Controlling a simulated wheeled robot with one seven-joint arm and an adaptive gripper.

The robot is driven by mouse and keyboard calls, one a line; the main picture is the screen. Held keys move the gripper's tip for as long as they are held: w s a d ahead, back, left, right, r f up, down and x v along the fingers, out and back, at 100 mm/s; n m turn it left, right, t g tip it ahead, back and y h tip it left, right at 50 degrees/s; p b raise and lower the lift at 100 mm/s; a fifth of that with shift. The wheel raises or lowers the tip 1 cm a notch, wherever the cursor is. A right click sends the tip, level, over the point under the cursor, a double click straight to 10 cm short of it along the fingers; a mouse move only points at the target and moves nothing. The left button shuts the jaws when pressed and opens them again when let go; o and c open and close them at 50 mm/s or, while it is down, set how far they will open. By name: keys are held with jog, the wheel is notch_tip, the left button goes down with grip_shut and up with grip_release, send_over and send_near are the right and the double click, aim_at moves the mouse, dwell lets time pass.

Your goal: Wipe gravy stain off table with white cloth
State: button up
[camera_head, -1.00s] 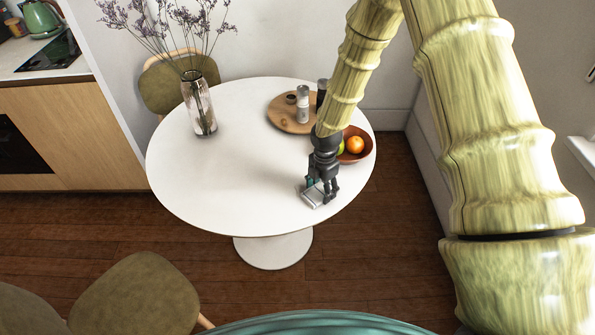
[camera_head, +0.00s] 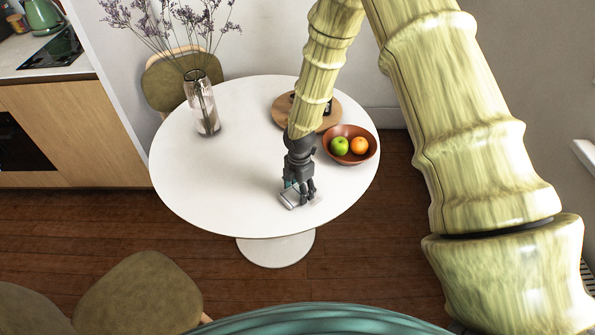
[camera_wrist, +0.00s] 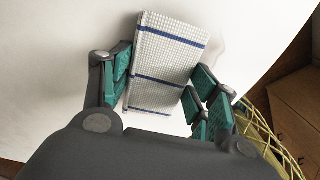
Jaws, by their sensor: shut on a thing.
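The white cloth (camera_head: 289,200) is a folded piece with blue stripes, at the front right part of the round white table (camera_head: 220,180). My gripper (camera_head: 299,195) points down at the table and is shut on the cloth. In the wrist view the cloth (camera_wrist: 168,60) sits between the teal finger pads of my gripper (camera_wrist: 163,82), its far end extending past them. It is at or very close to the tabletop; exact contact is unclear. A faint greyish patch (camera_wrist: 217,45) shows right of the cloth; I cannot tell if it is stain or shadow. Any stain under the cloth is hidden.
A brown bowl (camera_head: 330,155) with a green apple and an orange stands right of my gripper. A round wooden board (camera_head: 330,118) with small items lies behind, partly hidden by my arm. A glass vase (camera_head: 203,105) of flowers stands back left. The table's left and middle are clear.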

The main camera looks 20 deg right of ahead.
jog(key=shift+r+p, duration=2.25)
jog(key=shift+r, duration=1.65)
